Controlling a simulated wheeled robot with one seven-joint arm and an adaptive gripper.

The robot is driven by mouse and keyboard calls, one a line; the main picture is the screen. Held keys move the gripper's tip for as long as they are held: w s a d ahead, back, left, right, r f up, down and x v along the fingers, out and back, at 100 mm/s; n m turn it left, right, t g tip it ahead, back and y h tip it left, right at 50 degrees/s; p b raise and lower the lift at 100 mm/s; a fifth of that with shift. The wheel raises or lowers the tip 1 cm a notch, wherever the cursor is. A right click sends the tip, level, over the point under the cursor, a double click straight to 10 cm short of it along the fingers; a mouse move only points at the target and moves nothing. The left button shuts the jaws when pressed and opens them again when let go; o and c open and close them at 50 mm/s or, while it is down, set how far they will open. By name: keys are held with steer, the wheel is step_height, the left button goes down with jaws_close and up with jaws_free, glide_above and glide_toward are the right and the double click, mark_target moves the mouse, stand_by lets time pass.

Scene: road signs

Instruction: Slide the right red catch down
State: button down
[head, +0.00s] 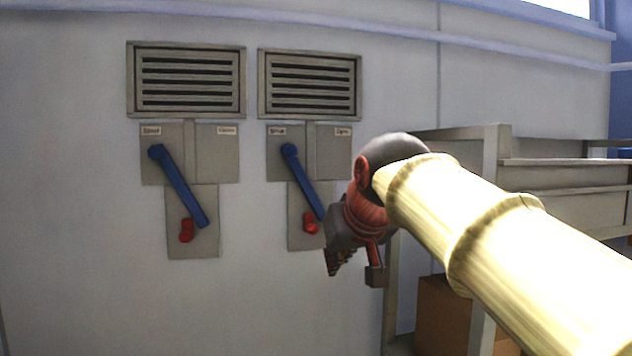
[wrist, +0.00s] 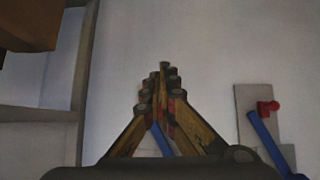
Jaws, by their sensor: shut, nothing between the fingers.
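The right red catch (head: 310,222) sits on the lower grey plate of the right wall unit, beside the lower end of its blue lever (head: 303,180). My gripper (head: 336,264) is shut and empty, to the right of and below that catch in the head view. I cannot tell its distance from the wall. In the wrist view my gripper (wrist: 163,75) points at the wall. Part of the right blue lever (wrist: 160,138) shows between its fingers, and the right catch cannot be made out clearly there.
The left unit has its own red catch (head: 187,230) and blue lever (head: 178,187); this catch also shows in the wrist view (wrist: 268,107). Vents (head: 310,84) are above. A grey shelf frame (head: 490,180) and a brown box (head: 445,310) stand close on the right.

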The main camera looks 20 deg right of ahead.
steer(key=w+r+p, duration=0.2)
steer(key=w+r, duration=0.1)
steer(key=r, duration=0.5)
steer(key=w+r+t+p, duration=0.1)
steer(key=w+r+p, duration=0.2)
steer(key=r, duration=0.4)
steer(key=shift+r+p, duration=0.3)
steer(key=shift+r, duration=0.05)
steer(key=p, duration=0.2)
glide_toward(316, 210)
steer(key=w+a, duration=0.1)
steer(key=w, duration=0.1)
steer(key=f, duration=0.1)
steer(key=w+f, duration=0.1)
steer(key=f, duration=0.1)
steer(key=shift+a+f, duration=0.15)
steer(key=shift+f, duration=0.5)
steer(key=shift+w+f, duration=0.1)
steer(key=shift+f, duration=0.05)
